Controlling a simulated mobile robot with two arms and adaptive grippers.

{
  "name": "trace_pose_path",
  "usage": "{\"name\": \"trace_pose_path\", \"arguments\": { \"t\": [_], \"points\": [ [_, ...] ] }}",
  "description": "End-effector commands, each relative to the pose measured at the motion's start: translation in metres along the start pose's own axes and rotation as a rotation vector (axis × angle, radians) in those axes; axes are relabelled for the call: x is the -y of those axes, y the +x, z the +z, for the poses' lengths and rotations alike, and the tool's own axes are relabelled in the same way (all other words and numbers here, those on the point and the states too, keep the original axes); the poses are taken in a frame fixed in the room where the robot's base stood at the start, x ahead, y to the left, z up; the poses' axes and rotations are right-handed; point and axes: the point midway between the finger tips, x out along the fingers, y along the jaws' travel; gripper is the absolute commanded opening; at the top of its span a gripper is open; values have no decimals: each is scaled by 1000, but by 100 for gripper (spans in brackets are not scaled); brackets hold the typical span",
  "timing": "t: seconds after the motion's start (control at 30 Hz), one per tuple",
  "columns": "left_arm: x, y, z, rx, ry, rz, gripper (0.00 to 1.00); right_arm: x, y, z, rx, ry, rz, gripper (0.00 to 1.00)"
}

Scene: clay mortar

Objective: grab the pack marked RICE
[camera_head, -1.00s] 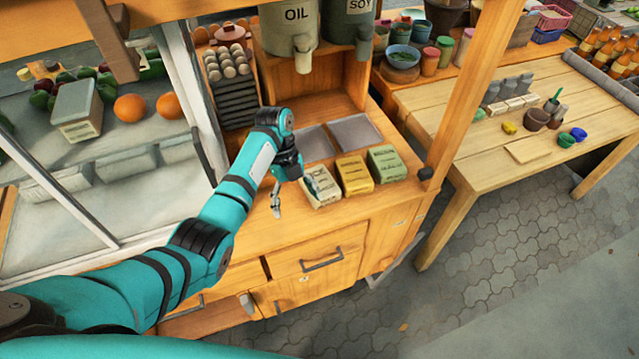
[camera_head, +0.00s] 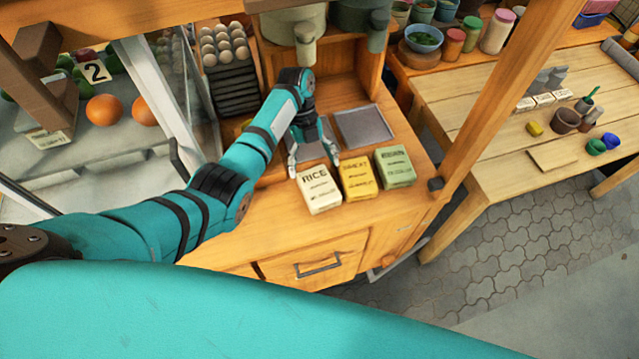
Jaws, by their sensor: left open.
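The pack marked RICE (camera_head: 320,194) is cream with dark print and lies on the wooden counter. It is the leftmost of three packs in a row. My left gripper (camera_head: 314,170) is open and empty, pointing down at the far end of the RICE pack. One finger is at the pack's far left corner and the other is near its far right corner, beside the yellow pack. I cannot tell whether the fingertips touch the pack or hang above it. My right gripper is not in view.
A yellow pack (camera_head: 358,182) stands close to the right of the RICE pack, with a green pack (camera_head: 395,167) beyond it. A grey tray (camera_head: 363,128) lies behind. An egg rack (camera_head: 231,90) is at the back left. A wooden post (camera_head: 505,92) rises at the right.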

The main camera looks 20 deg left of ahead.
Motion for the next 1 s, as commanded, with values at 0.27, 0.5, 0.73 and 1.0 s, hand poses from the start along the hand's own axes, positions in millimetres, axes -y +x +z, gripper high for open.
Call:
{"name": "trace_pose_path", "arguments": {
  "t": [0.27,0.5,0.73,1.0],
  "points": [
    [-1,38,-7,-2,-1,0,88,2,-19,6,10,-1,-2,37],
    [-2,49,-6,1,-1,0,88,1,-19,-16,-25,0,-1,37],
    [-2,48,-6,1,-1,0,73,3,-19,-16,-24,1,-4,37],
    [-2,48,-6,1,-1,-1,42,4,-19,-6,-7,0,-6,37]
  ]
}}
